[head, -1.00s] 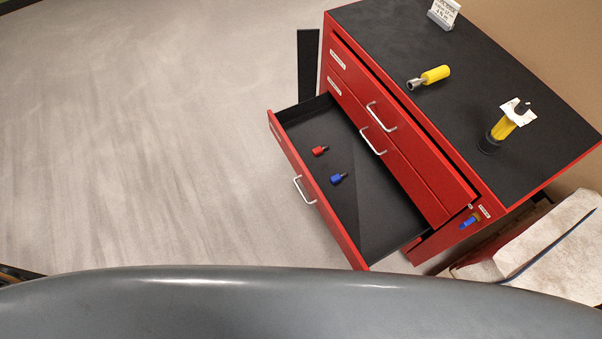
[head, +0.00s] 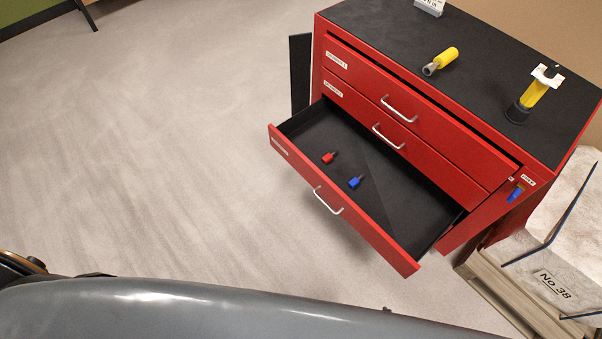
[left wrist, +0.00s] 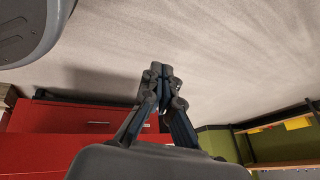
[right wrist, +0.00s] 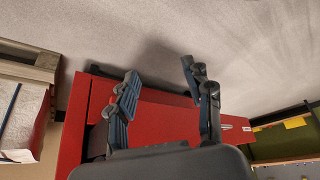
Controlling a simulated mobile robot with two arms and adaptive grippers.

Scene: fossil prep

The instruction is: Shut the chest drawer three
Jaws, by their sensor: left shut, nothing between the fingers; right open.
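The red chest (head: 335,22) stands right of centre in the head view, with a black top. Its third drawer (head: 400,262), the low one with a silver handle (head: 328,201), is pulled well out. A red piece (head: 328,157) and a blue piece (head: 355,182) lie on its black floor. My left gripper (left wrist: 160,72) is shut and empty in the left wrist view, with red drawer fronts (left wrist: 60,118) behind it. My right gripper (right wrist: 161,72) is open and empty in the right wrist view, with a red panel (right wrist: 160,120) behind its fingers. Neither gripper shows in the head view.
A yellow-handled tool (head: 442,60) and a yellow item in a black holder (head: 533,95) rest on the chest top. A pale block marked No 38 (head: 575,225) sits on a wooden pallet (head: 500,285) at right. The floor left of the chest is clear.

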